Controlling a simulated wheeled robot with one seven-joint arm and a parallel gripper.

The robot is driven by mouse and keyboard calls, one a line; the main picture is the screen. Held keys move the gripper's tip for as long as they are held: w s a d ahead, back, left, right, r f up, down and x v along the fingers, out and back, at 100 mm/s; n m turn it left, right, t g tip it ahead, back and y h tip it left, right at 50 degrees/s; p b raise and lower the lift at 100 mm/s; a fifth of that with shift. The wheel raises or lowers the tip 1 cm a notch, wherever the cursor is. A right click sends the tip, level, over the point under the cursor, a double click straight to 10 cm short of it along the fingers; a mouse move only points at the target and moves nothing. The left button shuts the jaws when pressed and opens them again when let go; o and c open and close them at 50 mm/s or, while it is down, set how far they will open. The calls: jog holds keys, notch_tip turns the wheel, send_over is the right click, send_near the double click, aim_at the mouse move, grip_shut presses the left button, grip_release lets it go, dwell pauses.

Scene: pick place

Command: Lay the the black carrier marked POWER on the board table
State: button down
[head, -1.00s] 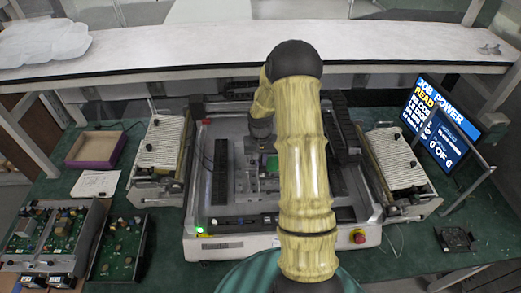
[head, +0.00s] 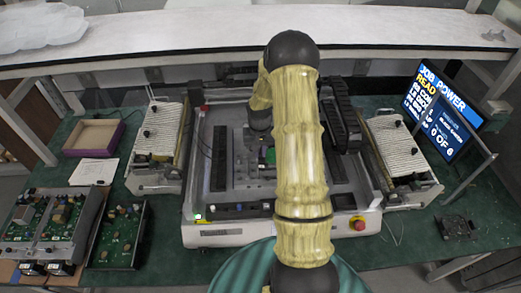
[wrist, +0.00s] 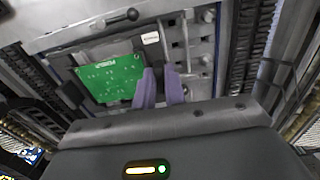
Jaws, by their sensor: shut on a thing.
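The carrier (wrist: 200,52) is a dark grey frame under my gripper in the wrist view. A green circuit board (wrist: 110,78) with small white print lies in it, and a small white label (wrist: 150,38) sits beside the board. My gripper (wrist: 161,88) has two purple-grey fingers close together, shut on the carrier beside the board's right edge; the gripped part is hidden. In the head view the green board (head: 270,157) shows partly behind my arm, over the middle of the machine. The board table there is mostly hidden; I cannot tell whether the carrier touches it.
The white machine (head: 228,232) has ribbed racks (head: 160,130) and (head: 395,145) on both sides. A monitor (head: 440,110) reads "JOB POWER". A purple-edged tray (head: 93,137) and green circuit boards (head: 118,235) lie left. A shelf (head: 180,40) crosses behind.

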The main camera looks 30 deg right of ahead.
aim_at(260, 160)
jog(key=shift+w+f+b, duration=0.1)
jog(key=shift+f+b, duration=1)
jog(key=shift+f, duration=0.8)
jog(key=shift+f+b, duration=0.6)
jog(key=shift+f, duration=0.2)
dwell(0.6)
jog(key=c, duration=1.4)
grip_release()
jog(key=c, duration=0.3)
jog(key=shift+c, duration=0.2)
